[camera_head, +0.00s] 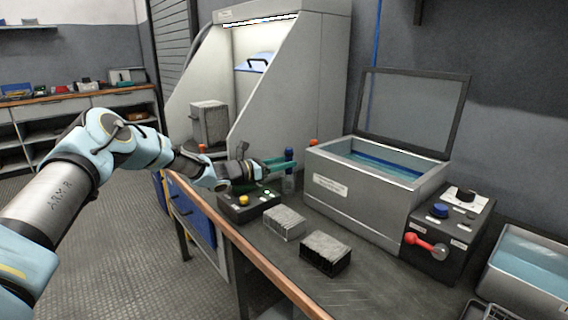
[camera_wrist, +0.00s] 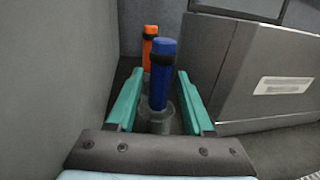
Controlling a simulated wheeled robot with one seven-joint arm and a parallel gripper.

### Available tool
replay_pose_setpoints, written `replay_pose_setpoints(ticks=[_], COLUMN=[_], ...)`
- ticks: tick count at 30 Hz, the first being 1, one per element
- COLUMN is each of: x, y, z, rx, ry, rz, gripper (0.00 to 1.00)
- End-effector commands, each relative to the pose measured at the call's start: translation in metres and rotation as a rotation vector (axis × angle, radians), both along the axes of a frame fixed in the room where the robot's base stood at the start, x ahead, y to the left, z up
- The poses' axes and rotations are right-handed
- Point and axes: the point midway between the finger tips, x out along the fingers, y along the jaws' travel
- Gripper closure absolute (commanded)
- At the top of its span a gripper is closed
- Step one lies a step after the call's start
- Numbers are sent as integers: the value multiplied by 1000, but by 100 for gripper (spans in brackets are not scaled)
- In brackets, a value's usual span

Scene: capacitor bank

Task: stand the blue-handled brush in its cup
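The blue-handled brush (camera_wrist: 161,75) stands nearly upright in the wrist view, its lower end inside a grey, see-through cup (camera_wrist: 157,124). In the head view the blue handle (camera_head: 288,154) shows just past my fingers, with the cup (camera_head: 288,184) below it. My gripper (camera_wrist: 159,72) has its two teal fingers apart, one on each side of the blue handle, with a gap on both sides. In the head view my gripper (camera_head: 280,163) reaches level toward the handle. The brush's bristles cannot be made out.
An orange-handled brush (camera_wrist: 149,42) stands close behind the blue one. A grey tank (camera_head: 336,195) with a raised lid is to the right. A control box (camera_head: 247,206) and two finned blocks (camera_head: 325,255) sit on the bench in front. A grey hood (camera_head: 275,90) stands behind.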

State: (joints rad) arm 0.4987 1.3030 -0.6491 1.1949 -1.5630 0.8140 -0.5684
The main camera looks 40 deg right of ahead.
Motion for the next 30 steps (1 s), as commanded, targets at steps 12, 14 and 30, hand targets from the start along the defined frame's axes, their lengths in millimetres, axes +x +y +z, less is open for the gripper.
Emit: replay_pose_setpoints(ticks=[12,14,30], x=[1,3,24], y=[3,7,95], z=[-1,-1,-1], rx=[1,1,0], ry=[0,1,0], rz=[1,1,1], gripper=[34,34,34])
